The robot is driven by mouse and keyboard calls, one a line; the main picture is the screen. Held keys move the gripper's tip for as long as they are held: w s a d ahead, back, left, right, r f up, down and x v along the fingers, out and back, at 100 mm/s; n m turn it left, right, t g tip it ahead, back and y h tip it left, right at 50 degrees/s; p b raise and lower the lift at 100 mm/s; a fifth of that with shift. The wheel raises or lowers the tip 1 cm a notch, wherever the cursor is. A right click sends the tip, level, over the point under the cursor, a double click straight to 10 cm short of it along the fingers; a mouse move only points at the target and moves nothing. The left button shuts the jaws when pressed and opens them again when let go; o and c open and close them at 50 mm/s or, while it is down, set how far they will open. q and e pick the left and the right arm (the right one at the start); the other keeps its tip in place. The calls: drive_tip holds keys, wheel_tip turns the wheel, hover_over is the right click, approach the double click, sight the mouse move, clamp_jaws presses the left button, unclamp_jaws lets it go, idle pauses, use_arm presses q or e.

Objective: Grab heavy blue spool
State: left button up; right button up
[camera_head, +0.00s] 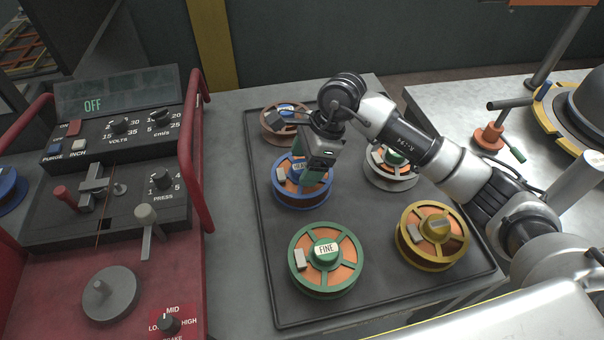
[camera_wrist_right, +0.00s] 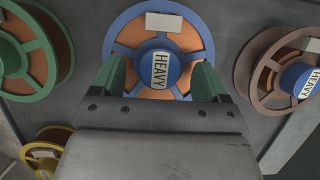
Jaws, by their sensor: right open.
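The heavy blue spool (camera_head: 291,197) lies flat on the dark tray, with a blue rim, copper-coloured windings and a blue hub. In the right wrist view the blue spool (camera_wrist_right: 160,48) shows a white HEAVY label on its hub. My right gripper (camera_head: 316,179) is over this spool, partly covering it in the head view. Its green-padded fingers are open, one on each side of the hub in the right wrist view (camera_wrist_right: 160,82). I cannot tell whether they touch the hub. My left gripper is not in view.
A brown spool (camera_head: 271,133) with a blue HEAVY hub stands behind. A green FINE spool (camera_head: 299,278), a yellow spool (camera_head: 407,252) and a grey spool (camera_head: 374,176) share the tray (camera_head: 384,290). A red control machine (camera_head: 60,270) stands left.

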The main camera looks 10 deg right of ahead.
drive_tip(key=shift+f, duration=0.15)
clamp_jaws()
drive_tip(key=shift+w, duration=0.15)
idle(0.5)
